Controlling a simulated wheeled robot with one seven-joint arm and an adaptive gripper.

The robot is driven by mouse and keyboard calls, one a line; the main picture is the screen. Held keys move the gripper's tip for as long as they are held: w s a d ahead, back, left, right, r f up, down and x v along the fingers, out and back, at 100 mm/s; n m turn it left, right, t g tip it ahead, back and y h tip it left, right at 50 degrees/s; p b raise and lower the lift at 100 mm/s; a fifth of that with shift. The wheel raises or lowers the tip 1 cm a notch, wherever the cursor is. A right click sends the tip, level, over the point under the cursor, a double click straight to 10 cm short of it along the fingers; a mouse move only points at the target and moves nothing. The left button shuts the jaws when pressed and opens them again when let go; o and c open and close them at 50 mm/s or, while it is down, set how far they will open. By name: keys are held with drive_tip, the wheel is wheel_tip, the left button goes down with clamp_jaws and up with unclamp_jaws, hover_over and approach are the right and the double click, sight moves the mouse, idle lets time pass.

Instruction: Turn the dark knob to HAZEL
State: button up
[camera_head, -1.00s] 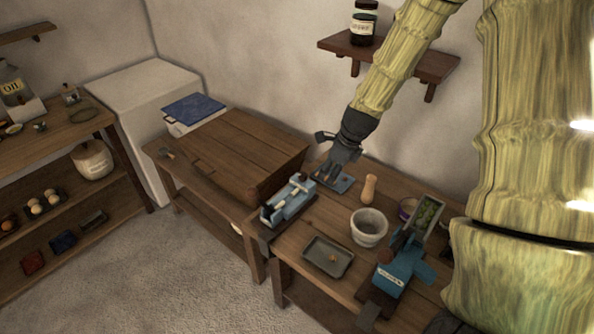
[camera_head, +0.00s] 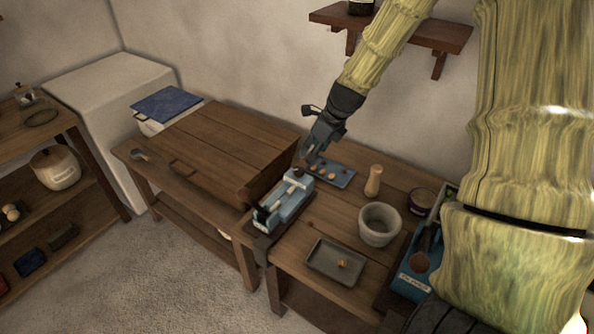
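A blue device (camera_head: 293,203) with pale bars on top stands at the left end of the right-hand table. A dark part at its front end may be the dark knob (camera_head: 262,215), but it is too small to be sure. No HAZEL lettering is readable on it. My gripper (camera_head: 302,157) points down just above and behind the device's rear end, beside a blue plate. Its fingers are small and dark, so I cannot tell whether they are open or touching the device.
The blue plate (camera_head: 334,173) holds several small brown pieces. A wooden pestle (camera_head: 374,181), stone mortar (camera_head: 379,225) and grey tray (camera_head: 336,262) stand to the right. A second blue device (camera_head: 412,284) is partly hidden by my arm. A wooden chest (camera_head: 222,150) stands close on the left.

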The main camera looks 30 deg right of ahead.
sight(299, 169)
drive_tip(key=x, duration=0.3)
drive_tip(key=p+x, duration=0.1)
drive_tip(key=shift+w+a+f, duration=0.1)
drive_tip(key=shift+w+a, duration=0.1)
drive_tip(key=shift+a, duration=0.1)
drive_tip(key=shift+p+x, duration=0.85)
drive_tip(key=shift+x, duration=2.35)
drive_tip(key=shift+c, duration=0.3)
drive_tip(key=c, duration=0.9)
